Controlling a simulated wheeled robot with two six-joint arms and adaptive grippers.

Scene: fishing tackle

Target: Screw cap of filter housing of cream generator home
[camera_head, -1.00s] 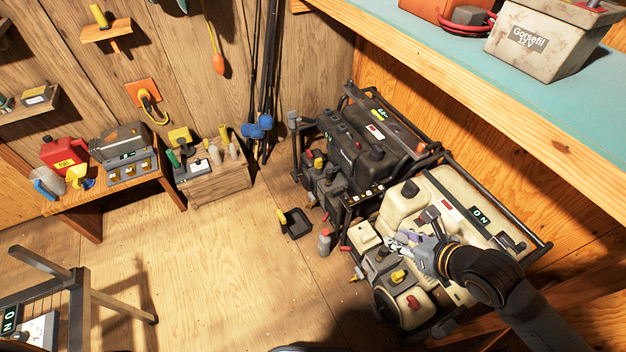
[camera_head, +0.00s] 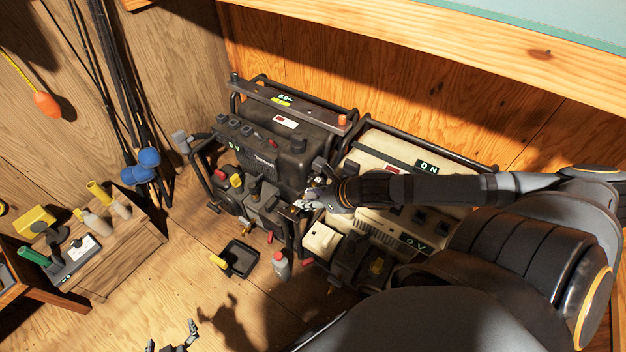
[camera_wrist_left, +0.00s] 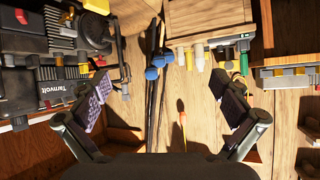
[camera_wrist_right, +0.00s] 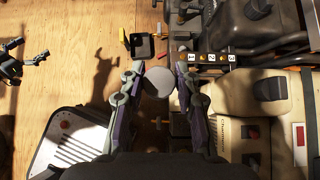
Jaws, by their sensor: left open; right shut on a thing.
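The cream generator (camera_head: 378,149) stands against the wall at the right, partly hidden by my right arm. My right gripper (camera_head: 312,200) is over its left end, near the gap to the dark generator. In the right wrist view, my right gripper (camera_wrist_right: 160,92) is shut on a round pale grey piece (camera_wrist_right: 158,80), which looks like the cap. I cannot tell whether it touches anything below. The filter housing is not clearly distinguishable. The cream generator's tank (camera_wrist_right: 258,95) shows at the right there. My left gripper (camera_head: 174,342) is open and empty, low at the picture's bottom edge.
The dark generator (camera_head: 262,140) stands left of the cream one. A black tray (camera_head: 243,256) and a grey bottle with a red top (camera_head: 281,266) are on the floor in front. A wooden crate (camera_head: 125,255) stands at the left.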

